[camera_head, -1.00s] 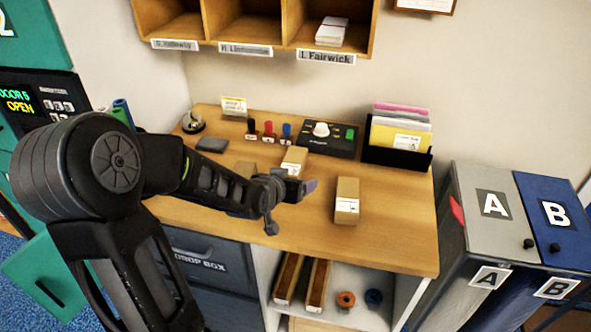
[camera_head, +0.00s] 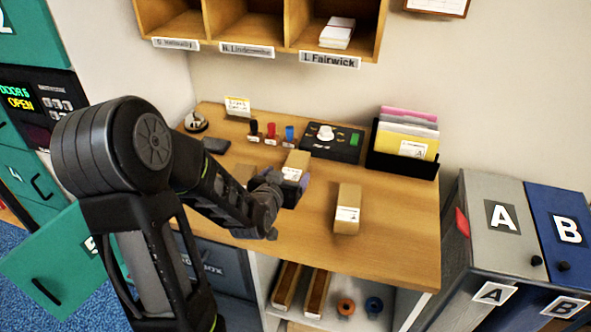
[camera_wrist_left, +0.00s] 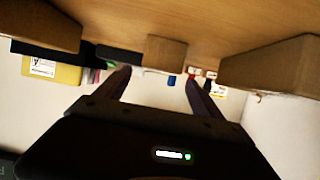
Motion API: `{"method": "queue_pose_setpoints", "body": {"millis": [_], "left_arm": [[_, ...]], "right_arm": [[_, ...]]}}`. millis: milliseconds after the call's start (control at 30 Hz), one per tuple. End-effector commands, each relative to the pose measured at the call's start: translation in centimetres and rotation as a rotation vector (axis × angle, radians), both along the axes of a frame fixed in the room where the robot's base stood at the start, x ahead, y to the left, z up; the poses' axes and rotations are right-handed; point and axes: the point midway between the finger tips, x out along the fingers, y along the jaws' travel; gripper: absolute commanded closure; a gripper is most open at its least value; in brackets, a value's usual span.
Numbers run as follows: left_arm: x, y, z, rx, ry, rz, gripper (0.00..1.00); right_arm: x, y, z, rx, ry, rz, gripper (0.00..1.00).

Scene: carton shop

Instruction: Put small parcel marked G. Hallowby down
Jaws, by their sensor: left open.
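Several small brown cardboard parcels stand on the wooden table (camera_head: 400,240). One parcel (camera_head: 347,210) with a white label stands apart to the right. A second parcel (camera_head: 297,163) is just behind my left gripper (camera_head: 292,190), and a third (camera_head: 244,172) is partly hidden by my arm. The names on their labels are too small to read, so I cannot tell which is G. Hallowby's. In the left wrist view, my left gripper's fingers (camera_wrist_left: 160,88) are spread and empty, with a parcel (camera_wrist_left: 166,54) beyond the gap between them. My right gripper is not in view.
Labelled pigeonholes (camera_head: 255,25) hang above. Bins A (camera_head: 487,215) and B (camera_head: 560,225) stand right. The table's front right is clear.

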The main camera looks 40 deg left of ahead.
Motion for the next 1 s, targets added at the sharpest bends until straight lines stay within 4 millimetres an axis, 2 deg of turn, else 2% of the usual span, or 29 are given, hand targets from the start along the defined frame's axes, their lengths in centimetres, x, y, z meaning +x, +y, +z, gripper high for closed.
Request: {"method": "queue_pose_setpoints", "body": {"millis": [267, 667, 1000], "left_arm": [[2.0, 0.7, -0.9, 0.000, 0.002, -0.001, 0.22], [2.4, 0.8, -1.1, -0.001, 0.001, -0.001, 0.22], [5.7, 1.8, -2.7, 0.000, 0.002, -0.001, 0.22]], "right_arm": [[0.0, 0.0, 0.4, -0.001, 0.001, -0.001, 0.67], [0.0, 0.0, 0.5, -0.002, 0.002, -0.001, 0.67], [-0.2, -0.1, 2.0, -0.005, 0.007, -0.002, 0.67]]}}
